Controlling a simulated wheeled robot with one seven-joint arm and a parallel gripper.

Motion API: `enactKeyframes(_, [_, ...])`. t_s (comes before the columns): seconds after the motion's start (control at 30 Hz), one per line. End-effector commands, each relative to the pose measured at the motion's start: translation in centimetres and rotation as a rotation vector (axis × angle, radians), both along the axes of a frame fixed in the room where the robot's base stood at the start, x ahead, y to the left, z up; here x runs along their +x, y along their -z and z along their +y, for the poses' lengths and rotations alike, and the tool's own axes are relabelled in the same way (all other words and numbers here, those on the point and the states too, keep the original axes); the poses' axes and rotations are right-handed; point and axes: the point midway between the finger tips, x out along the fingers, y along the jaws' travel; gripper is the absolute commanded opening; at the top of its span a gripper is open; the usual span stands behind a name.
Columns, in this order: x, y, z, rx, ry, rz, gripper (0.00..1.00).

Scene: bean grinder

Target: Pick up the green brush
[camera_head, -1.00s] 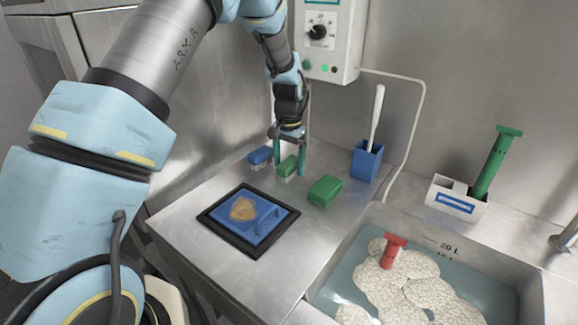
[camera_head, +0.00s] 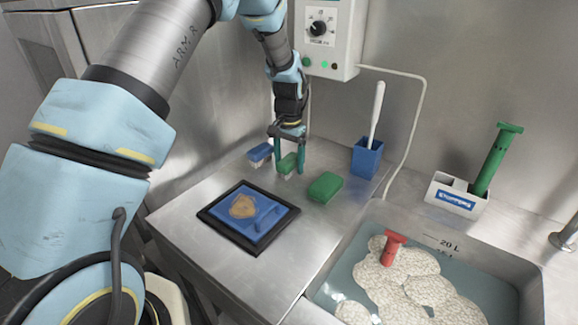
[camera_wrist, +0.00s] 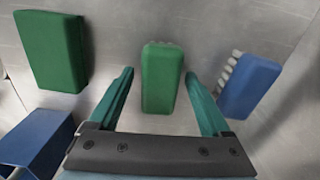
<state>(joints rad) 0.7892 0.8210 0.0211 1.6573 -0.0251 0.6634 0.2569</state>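The green brush (camera_head: 287,163) lies on the steel counter between a blue brush (camera_head: 260,153) and a green block (camera_head: 325,187). Pale bristles show under its green body. My gripper (camera_head: 289,169) is over it with one finger on each side. In the wrist view, the green brush (camera_wrist: 162,82) is centred between the fingertips of my gripper (camera_wrist: 159,73). Gaps show on both sides, so the gripper is open and empty. How far the fingertips are above the counter is hard to tell.
The blue brush (camera_wrist: 250,86) is just right of the right finger in the wrist view; the green block (camera_wrist: 50,50) is farther left. A blue holder (camera_head: 366,160) with a white handle stands near the wall. A black-framed tray (camera_head: 215,221) lies in front, a sink basin (camera_head: 450,245) at right.

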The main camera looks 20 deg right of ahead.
Motion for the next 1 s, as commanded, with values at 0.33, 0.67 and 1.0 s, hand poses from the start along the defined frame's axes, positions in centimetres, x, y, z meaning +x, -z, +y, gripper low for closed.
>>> enactKeyframes(0.33, [0.00, 0.00, 0.00, 0.000, 0.000, 0.000, 0.41])
enactKeyframes(0.67, [-0.01, 0.00, -0.01, 0.000, 0.000, 0.000, 0.04])
enactKeyframes(1.0, [0.00, -0.25, -0.02, 0.000, 0.000, 0.000, 0.00])
